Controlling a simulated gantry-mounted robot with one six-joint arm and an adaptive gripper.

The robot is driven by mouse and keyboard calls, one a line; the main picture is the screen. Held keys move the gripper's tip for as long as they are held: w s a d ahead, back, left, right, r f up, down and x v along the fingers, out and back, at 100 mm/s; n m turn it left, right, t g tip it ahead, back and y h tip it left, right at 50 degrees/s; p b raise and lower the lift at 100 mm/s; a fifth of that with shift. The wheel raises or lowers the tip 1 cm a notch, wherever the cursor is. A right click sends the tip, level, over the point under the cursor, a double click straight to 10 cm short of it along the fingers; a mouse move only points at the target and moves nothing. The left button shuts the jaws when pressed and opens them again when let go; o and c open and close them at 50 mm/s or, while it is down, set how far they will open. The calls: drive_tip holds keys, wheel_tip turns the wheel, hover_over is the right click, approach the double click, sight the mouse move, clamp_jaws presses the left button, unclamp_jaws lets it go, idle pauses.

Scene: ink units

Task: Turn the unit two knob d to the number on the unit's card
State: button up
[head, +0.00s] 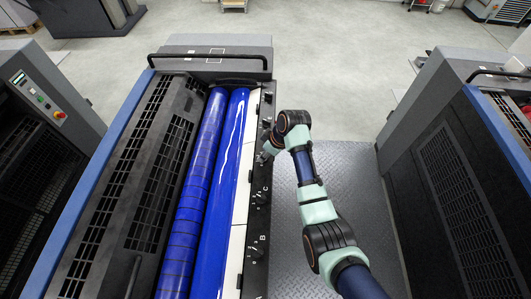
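The ink unit's black knob panel (257,222) runs along the right side of the blue rollers. Knob C (261,196) and knob B (254,252) show on it, each with a lettered dial. My arm reaches in from the lower right, and its wrist bends over the panel just beyond knob C. My gripper (267,150) points down to the left at the panel, at the spot in the row beyond C. It covers that spot, so knob D and its dial cannot be made out. Whether the fingers are open or touch a knob cannot be told. No card number is readable.
Blue ink rollers (207,180) and a black slatted guard (140,190) lie left of the panel. A black handrail (208,58) crosses the unit's far end. A second grey unit (460,170) stands right, across the patterned metal walkway (350,180).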

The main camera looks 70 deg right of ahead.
clamp_jaws()
drive_tip(key=shift+r+p, duration=0.1)
drive_tip(key=shift+p, duration=0.2)
drive_tip(key=shift+a+r+m+p, duration=0.1)
drive_tip(key=shift+m+p, duration=0.5)
drive_tip(key=shift+p, duration=0.05)
drive_tip(key=m+h+p, duration=0.1)
drive_tip(key=m+p, duration=0.2)
drive_tip(key=shift+g+h, duration=0.3)
drive_tip(key=m+h+p, duration=0.1)
drive_tip(key=m, duration=0.1)
drive_tip(key=m+g+p, duration=0.1)
drive_tip(key=m+p, duration=0.1)
drive_tip(key=m, duration=0.1)
drive_tip(key=shift+w+a+m+h, duration=0.1)
drive_tip(key=shift+m+h, duration=0.2)
drive_tip(key=shift+h, duration=0.1)
unclamp_jaws()
drive_tip(key=shift+f, duration=0.2)
